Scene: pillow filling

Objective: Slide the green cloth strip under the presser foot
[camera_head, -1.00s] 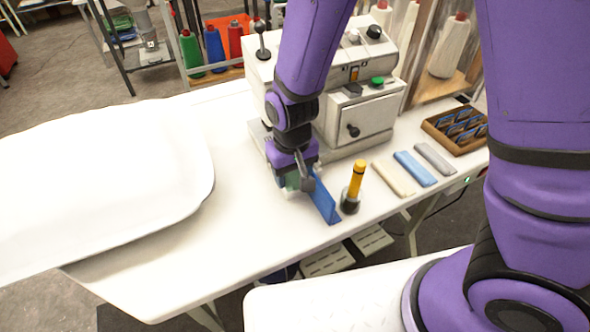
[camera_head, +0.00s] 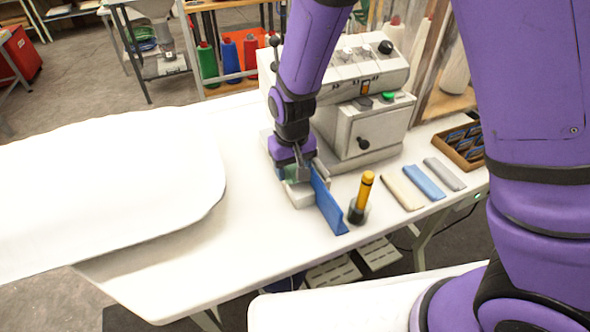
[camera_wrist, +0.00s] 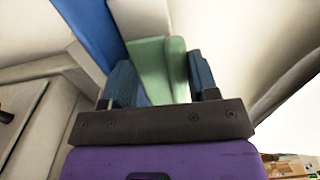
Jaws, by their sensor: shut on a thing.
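The green cloth strip (camera_wrist: 150,66) is between the two blue fingertips of my gripper (camera_wrist: 160,80) in the wrist view. In the head view only a small green patch shows at my gripper (camera_head: 297,176). My gripper is shut on the strip, pointing down at the left front of the white sewing machine (camera_head: 350,125). A blue upright plate (camera_head: 326,205) stands just right of the gripper; it also shows in the wrist view (camera_wrist: 90,30). The presser foot is hidden behind my arm, so I cannot tell whether the strip is under it.
A yellow-handled tool in a dark holder (camera_head: 361,198) stands close right of the blue plate. Cream (camera_head: 402,192), blue (camera_head: 424,182) and grey (camera_head: 445,174) strips lie further right, before a wooden tray (camera_head: 446,153). A large white pillow (camera_head: 110,185) covers the table's left side.

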